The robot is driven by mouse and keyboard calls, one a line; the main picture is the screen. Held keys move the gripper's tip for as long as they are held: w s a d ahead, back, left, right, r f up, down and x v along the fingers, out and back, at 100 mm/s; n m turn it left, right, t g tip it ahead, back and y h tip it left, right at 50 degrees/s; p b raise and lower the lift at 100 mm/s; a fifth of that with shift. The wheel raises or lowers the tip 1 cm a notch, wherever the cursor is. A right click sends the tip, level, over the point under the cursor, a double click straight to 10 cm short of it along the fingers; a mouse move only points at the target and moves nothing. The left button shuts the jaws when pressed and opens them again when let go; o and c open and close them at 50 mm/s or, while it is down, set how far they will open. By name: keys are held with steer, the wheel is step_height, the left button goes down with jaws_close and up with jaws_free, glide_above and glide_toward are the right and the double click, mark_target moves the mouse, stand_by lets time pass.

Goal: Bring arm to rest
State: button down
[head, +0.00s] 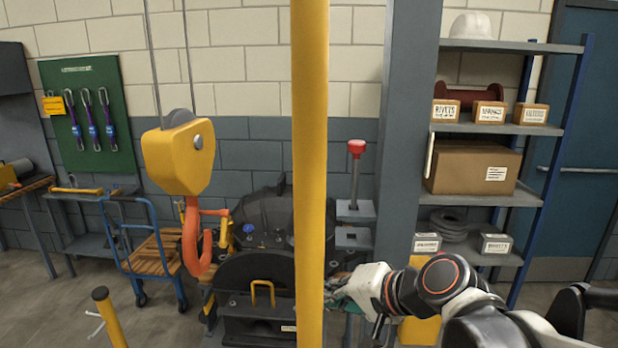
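My arm reaches in from the lower right of the head view, with its white and black links bent toward the middle. Its end (345,298) is low, just right of the yellow post, and the fingers are too small and covered to make out. A dark split casing (262,275) with a yellow handle stands behind the post, left of my gripper. The post hides part of the casing. I cannot tell whether my gripper touches anything.
A yellow post (311,150) stands upright in front. A yellow hoist block (178,155) with an orange hook (194,240) hangs left. A shelf rack (490,197) with boxes stands right. A blue cart (150,250) and a short yellow post (108,315) stand left. A red-knobbed lever (356,150) rises behind.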

steer(key=s+d+f+n+h+b, duration=0.2)
steer(key=s+d+f+h, duration=0.2)
steer(key=s+d, duration=0.2)
steer(key=s+d+f+n+h+b, duration=0.2)
steer(key=s+d+f+h, duration=0.2)
steer(key=d, duration=0.6)
steer(key=shift+s+d+f+n+g, duration=0.3)
steer(key=shift+s+f+n+g, duration=0.1)
steer(key=shift+s, duration=0.85)
